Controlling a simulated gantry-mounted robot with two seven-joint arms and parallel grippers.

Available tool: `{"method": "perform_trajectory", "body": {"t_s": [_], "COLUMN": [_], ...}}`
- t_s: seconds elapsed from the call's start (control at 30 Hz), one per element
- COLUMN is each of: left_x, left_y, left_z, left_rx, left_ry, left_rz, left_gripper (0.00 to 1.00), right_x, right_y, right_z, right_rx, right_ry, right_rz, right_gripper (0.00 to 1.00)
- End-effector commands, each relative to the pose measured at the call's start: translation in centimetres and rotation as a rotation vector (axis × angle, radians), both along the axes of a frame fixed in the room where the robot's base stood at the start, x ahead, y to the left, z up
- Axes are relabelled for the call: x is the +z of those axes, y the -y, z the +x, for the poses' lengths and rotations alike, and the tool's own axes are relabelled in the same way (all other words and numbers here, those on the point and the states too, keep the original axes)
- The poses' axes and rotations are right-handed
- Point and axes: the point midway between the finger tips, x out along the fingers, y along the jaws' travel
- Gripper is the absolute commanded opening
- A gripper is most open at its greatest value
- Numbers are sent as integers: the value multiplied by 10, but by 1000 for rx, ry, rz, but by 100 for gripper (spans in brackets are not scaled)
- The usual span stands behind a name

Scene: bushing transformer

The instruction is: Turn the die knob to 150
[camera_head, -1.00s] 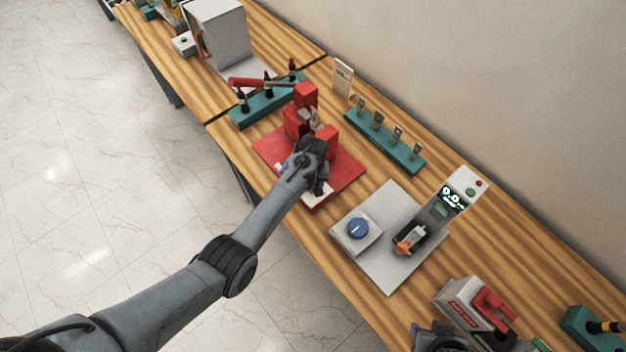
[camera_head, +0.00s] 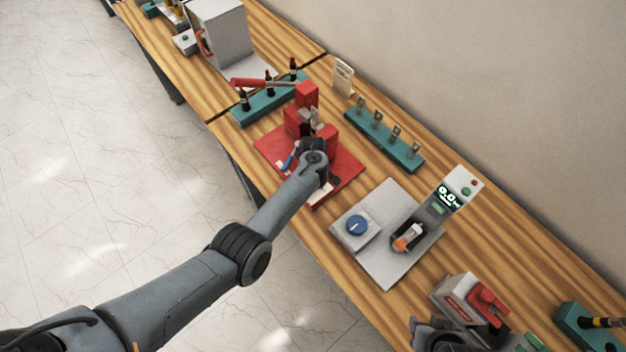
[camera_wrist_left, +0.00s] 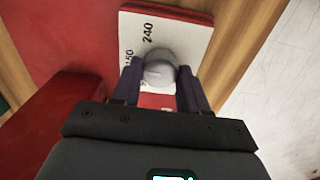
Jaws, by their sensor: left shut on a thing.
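The die knob (camera_wrist_left: 158,72) is a round grey knob on a white dial plate (camera_wrist_left: 185,35). My left gripper (camera_wrist_left: 159,78) is shut on it from above, one finger on each side. The numbers 240 and 150 show on the plate above and left of the knob; a further mark beside the left finger is partly covered. I cannot tell which number the knob points to. In the head view my left wrist (camera_head: 313,160) is over the red press (camera_head: 345,170), hiding the knob.
Behind the press are a teal rack with bottle-like dark pieces (camera_head: 262,108) and a teal rack with metal pieces (camera_head: 385,142). To its right is a grey plate with a blue knob (camera_head: 356,225) and a digital display (camera_head: 449,195). A red-handled device (camera_head: 470,303) stands nearer.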

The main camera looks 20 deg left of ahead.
Motion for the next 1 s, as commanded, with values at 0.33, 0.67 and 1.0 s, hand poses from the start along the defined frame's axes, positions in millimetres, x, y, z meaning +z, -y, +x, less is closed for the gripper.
{"method": "perform_trajectory", "body": {"t_s": [0.33,0.67,1.0], "left_x": [-1,-1,1], "left_y": [-1,-1,0], "left_z": [0,0,0], "left_rx": [23,22,21], "left_ry": [0,0,0], "left_rz": [1,1,1], "left_gripper": [13,65,69], "right_x": [0,0,1], "right_y": [2,1,-1], "right_z": [0,0,0], "right_rx": [5,3,-2], "right_ry": [0,0,0], "right_rz": [-7,-4,3], "right_gripper": [43,43,43]}}
